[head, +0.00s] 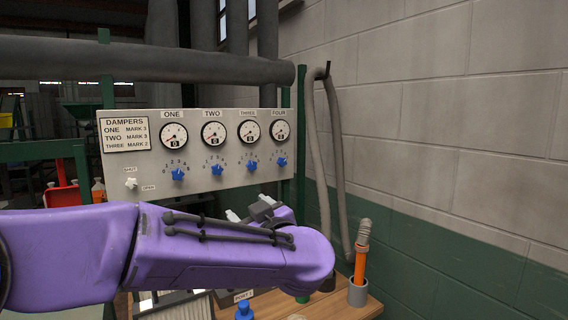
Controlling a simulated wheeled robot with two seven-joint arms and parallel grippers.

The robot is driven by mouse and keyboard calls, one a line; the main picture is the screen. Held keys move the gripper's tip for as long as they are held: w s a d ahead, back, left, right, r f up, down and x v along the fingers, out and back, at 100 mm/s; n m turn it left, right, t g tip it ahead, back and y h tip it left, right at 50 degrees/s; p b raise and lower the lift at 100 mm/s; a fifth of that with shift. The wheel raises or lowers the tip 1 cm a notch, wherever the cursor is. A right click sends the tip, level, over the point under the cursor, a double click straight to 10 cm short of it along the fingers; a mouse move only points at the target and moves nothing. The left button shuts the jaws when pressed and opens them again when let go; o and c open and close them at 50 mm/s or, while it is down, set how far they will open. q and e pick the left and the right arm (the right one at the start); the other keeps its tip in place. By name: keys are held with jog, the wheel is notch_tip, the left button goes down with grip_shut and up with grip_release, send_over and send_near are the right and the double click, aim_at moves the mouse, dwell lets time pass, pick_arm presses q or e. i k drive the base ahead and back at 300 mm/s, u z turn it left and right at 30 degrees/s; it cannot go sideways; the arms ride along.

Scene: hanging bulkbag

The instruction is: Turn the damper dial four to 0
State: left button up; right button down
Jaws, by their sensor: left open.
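Damper dial four (282,162) is a small blue star-shaped knob at the right end of the grey damper panel (220,183). Numbers are printed around it, but its setting is too small to read surely. Above it is the round white gauge four (280,130) under the label FOUR. My left arm crosses the lower picture from the left. My left gripper (250,208) is open and empty, below and in front of the panel, lower than dial four and apart from it. The arm partly hides the gripper. My right gripper is out of view.
Blue dials one (177,174), two (217,169) and three (252,166) sit in a row left of dial four. A white star knob (131,183) is at lower left. A grey hose (319,150) hangs right of the panel. An orange-handled tool (360,262) stands in a grey cup.

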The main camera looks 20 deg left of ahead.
aim_at(282, 162)
jog(key=i, duration=1.5)
